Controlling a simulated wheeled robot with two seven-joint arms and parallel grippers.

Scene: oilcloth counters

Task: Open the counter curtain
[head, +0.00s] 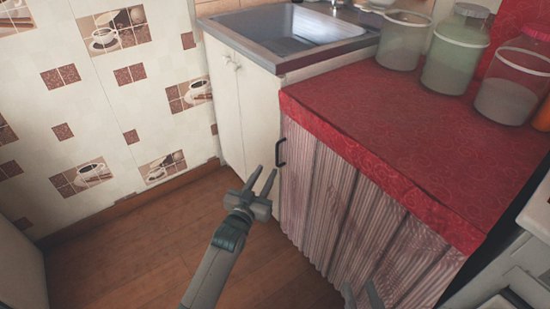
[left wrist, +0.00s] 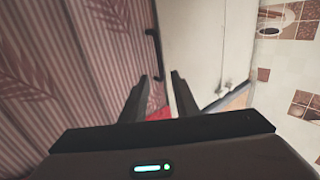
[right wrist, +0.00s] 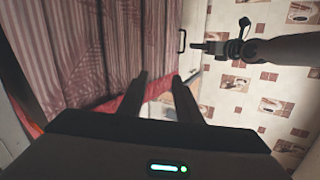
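The pink-striped counter curtain (head: 335,205) hangs in folds across the front of the red-covered counter and is drawn across it. It also fills the left of the left wrist view (left wrist: 75,80) and the right wrist view (right wrist: 90,45). A black handle (head: 280,151) sits at its left edge and shows in the right wrist view (right wrist: 181,40). My left gripper (head: 264,172) is open and empty, just in front of and below the handle, apart from it. My right gripper (right wrist: 160,76) is open and empty in front of the curtain, low at the head view's bottom edge.
A white cabinet (head: 240,100) with a metal sink (head: 290,35) stands left of the counter. Glass jars (head: 455,55) stand on the red oilcloth (head: 420,130). The wooden floor (head: 130,250) at left is clear up to the tiled wall (head: 100,100).

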